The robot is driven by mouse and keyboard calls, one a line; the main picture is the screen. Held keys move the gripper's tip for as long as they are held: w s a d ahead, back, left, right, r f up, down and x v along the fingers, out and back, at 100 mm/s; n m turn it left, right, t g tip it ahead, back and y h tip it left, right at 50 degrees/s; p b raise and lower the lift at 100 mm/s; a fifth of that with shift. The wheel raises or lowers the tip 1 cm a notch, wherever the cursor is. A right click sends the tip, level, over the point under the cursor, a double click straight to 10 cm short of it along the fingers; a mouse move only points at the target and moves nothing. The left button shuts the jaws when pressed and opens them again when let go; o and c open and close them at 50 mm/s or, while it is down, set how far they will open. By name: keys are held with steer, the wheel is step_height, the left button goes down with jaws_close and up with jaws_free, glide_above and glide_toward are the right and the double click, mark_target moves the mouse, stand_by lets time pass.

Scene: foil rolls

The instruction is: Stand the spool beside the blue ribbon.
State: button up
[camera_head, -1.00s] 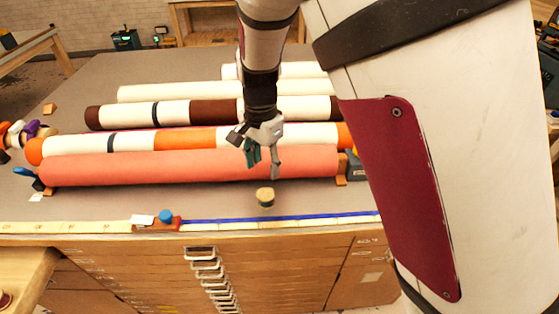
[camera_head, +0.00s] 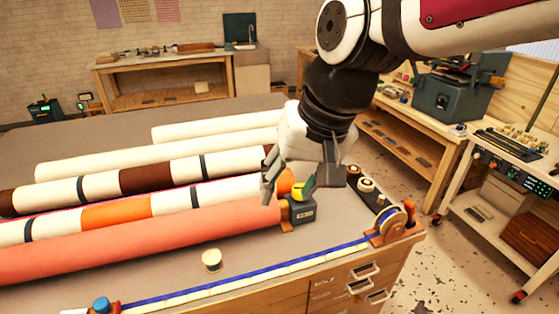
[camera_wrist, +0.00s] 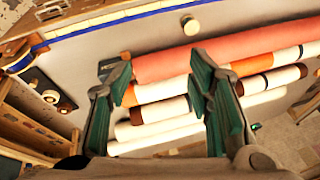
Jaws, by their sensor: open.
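A small spool with a pale top (camera_head: 211,260) stands upright on the grey table, between the coral roll and the blue ribbon (camera_head: 250,265), a short gap from the ribbon. The ribbon runs along the table's front edge. In the wrist view the spool (camera_wrist: 190,25) shows near the top, with the ribbon (camera_wrist: 120,21) beyond it. My gripper (camera_head: 301,182) is open and empty, above the right ends of the rolls, up and to the right of the spool. Its two green-padded fingers (camera_wrist: 160,78) are spread in the wrist view, with nothing between them but rolls and table behind.
The coral roll (camera_head: 150,238) and several striped or cream rolls lie left of my gripper. A dark box with a yellow item (camera_head: 301,209) sits below it. A dark tray with small spools (camera_head: 367,186) and an orange reel holder (camera_head: 390,227) stand at right. Table near the spool is clear.

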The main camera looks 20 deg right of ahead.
steer(key=s+d+r+n+t+h, duration=0.1)
steer(key=s+d+n+h, duration=0.1)
steer(key=s, duration=0.5)
steer(key=shift+d+r+t, duration=0.25)
steer(key=shift+d+t, duration=0.15)
steer(key=shift+d, duration=0.5)
